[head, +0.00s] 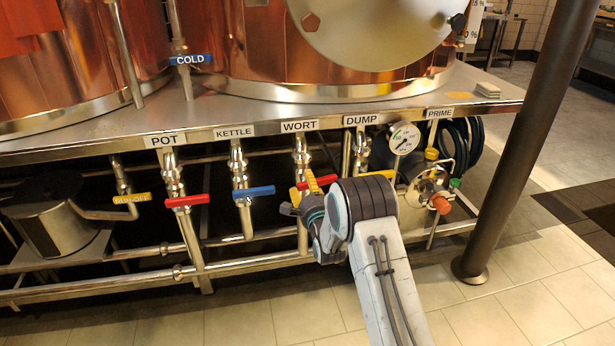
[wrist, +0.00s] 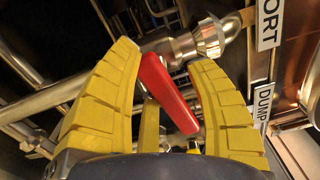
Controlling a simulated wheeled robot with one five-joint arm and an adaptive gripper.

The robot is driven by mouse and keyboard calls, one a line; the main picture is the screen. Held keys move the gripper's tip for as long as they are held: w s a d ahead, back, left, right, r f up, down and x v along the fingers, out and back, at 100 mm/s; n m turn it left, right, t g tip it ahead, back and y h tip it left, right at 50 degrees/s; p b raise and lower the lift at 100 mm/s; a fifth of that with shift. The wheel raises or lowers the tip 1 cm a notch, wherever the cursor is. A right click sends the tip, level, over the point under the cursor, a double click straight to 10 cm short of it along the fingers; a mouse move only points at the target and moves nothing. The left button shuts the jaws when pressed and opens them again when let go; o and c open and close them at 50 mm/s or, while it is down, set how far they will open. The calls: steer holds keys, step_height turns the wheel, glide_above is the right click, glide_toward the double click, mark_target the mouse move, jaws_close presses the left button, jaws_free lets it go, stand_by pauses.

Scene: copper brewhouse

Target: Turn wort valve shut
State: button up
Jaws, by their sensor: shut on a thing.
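The wort valve's red handle (head: 321,182) is on the vertical steel pipe under the WORT label (head: 299,125). In the wrist view the red handle (wrist: 167,92) lies between my yellow fingers, at a steep angle across the steel pipe (wrist: 60,94). My gripper (head: 304,187) is shut on this handle, with a finger on either side. It also shows in the wrist view (wrist: 164,56). In the head view my fingers and wrist hide part of the handle and the pipe below it.
Left stand the blue KETTLE handle (head: 254,192) and the red POT handle (head: 187,201). Right are the DUMP pipe (head: 361,148), a gauge (head: 404,138) and a pump with an orange knob (head: 441,204). A dark post (head: 520,140) rises at the right. The tiled floor in front is clear.

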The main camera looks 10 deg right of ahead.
mark_target(306, 187)
steer(key=shift+s+f, duration=0.1)
steer(key=shift+s, duration=2.8)
steer(key=s, duration=1.2)
steer(key=s+r+n+g+p, duration=0.3)
steer(key=r+n+g+p, duration=0.15)
steer(key=r+p, duration=0.85)
steer(key=s+r+n+g+p, duration=0.3)
steer(key=r+n+p, duration=0.2)
steer(key=r+p, duration=0.7)
steer(key=s+r+n+g+p, duration=0.7)
steer(key=s+r+p, duration=1)
steer(key=s+r, duration=0.7)
steer(key=n, duration=0.2)
steer(key=shift+s+r+n, duration=0.3)
steer(key=shift+n, duration=0.05)
